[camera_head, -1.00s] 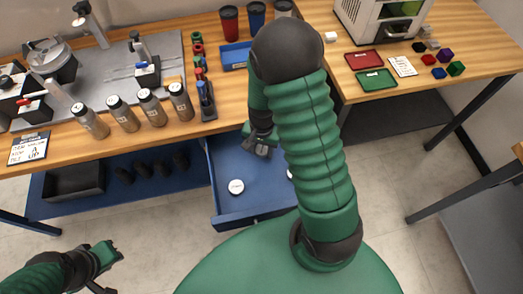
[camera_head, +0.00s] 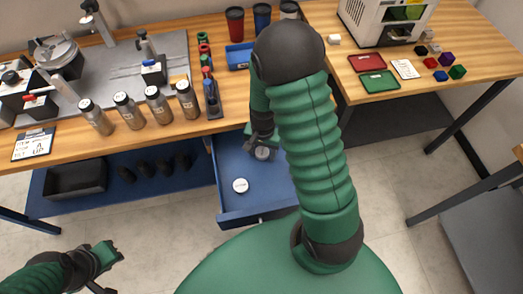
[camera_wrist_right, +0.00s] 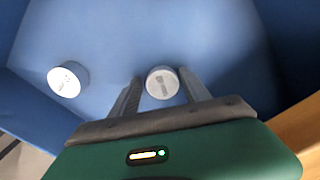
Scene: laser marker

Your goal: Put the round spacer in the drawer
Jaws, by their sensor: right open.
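The blue drawer (camera_head: 232,205) is pulled out below the table, and its floor fills most of the right wrist view (camera_wrist_right: 120,25). A round grey-white disc, apparently the round spacer (camera_head: 262,153), is in the drawer at my right gripper (camera_head: 262,145). In the right wrist view, the spacer (camera_wrist_right: 162,82) lies between the tips of my open right gripper (camera_wrist_right: 162,95); any contact is unclear. A second round white piece with dark print (camera_head: 240,185) lies apart on the drawer floor. My left gripper (camera_head: 108,268) is low at the left, its opening unclear.
The wooden tabletop (camera_head: 165,138) above the drawer holds several bottles (camera_head: 158,105) along its front edge. Red (camera_head: 366,62) and green (camera_head: 374,82) trays lie on the right table. My right arm hides part of the drawer.

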